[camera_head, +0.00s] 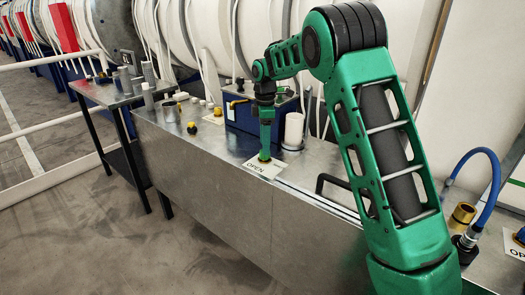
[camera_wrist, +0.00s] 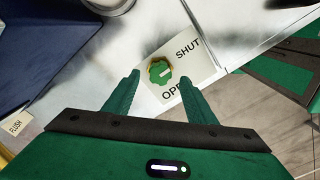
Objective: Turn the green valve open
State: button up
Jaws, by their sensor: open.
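The green valve (camera_wrist: 158,70) is a round knob with a pale mark, set over a brass-coloured base on a white plate (camera_wrist: 203,65) lettered SHUT and OPEN. The mark points right, roughly between the two words. In the head view, the plate (camera_head: 254,170) lies on the metal bench, and the knob is mostly hidden by my gripper (camera_head: 265,150). In the wrist view, my gripper (camera_wrist: 160,77) is open, with one finger on each side of the knob. I cannot tell whether they touch it.
A blue box (camera_head: 250,118) and a white cylinder (camera_head: 294,130) stand just behind the plate. A black handle (camera_head: 335,182) is to its right. A black-and-yellow knob (camera_head: 192,128) and a metal cup (camera_head: 171,111) sit to the left. The bench front (camera_head: 220,185) is clear.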

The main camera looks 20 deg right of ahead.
jog(key=shift+f, duration=1.6)
